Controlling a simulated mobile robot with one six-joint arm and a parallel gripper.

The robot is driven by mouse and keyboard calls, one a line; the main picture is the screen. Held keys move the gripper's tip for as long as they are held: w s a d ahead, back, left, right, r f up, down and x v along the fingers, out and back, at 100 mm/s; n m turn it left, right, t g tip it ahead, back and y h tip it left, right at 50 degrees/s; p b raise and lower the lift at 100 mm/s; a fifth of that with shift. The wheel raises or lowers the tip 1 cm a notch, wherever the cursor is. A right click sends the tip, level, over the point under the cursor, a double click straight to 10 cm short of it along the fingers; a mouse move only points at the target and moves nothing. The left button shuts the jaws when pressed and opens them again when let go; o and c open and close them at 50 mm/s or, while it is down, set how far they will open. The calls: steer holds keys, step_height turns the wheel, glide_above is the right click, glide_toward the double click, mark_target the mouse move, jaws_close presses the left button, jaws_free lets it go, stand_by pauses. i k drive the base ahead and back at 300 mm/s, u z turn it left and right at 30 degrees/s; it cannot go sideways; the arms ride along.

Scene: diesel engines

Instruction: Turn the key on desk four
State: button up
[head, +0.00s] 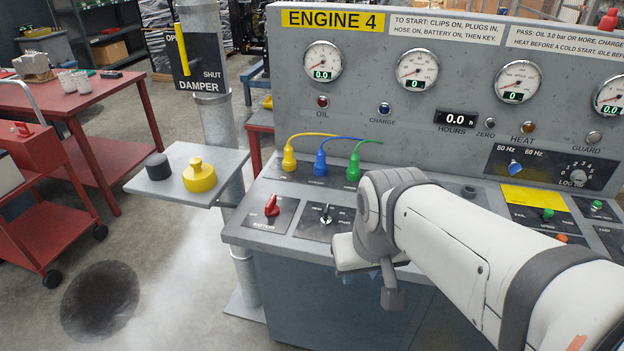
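The desk four console (290,245) is grey, with a yellow ENGINE 4 label. The plate's right side is hidden behind my arm. My gripper (350,262) is just right of the key and nearer the camera, apart from it in the picture. Its fingers are mostly hidden by the wrist, so I cannot see whether they are open.
A red battery switch (271,207) is left of the key. Yellow, blue and green plugs (320,163) with cables stand behind it. Gauges (417,71) read zero. A shelf (165,186) holds a black cap and a yellow cap.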

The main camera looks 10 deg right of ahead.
mark_target(326, 220)
steer(key=u, duration=0.3)
steer(key=k, duration=0.4)
steer(key=u, duration=0.75)
steer(key=k, duration=1)
steer(key=u, duration=0.65)
steer(key=i, duration=0.9)
steer(key=z, duration=0.65)
steer(key=i, duration=1.2)
steer(key=z, duration=1.1)
steer(key=i, duration=0.35)
steer(key=z, duration=0.15)
steer(key=k, duration=0.55)
steer(key=z, duration=0.2)
steer(key=i, duration=0.5)
steer(key=u, duration=0.05)
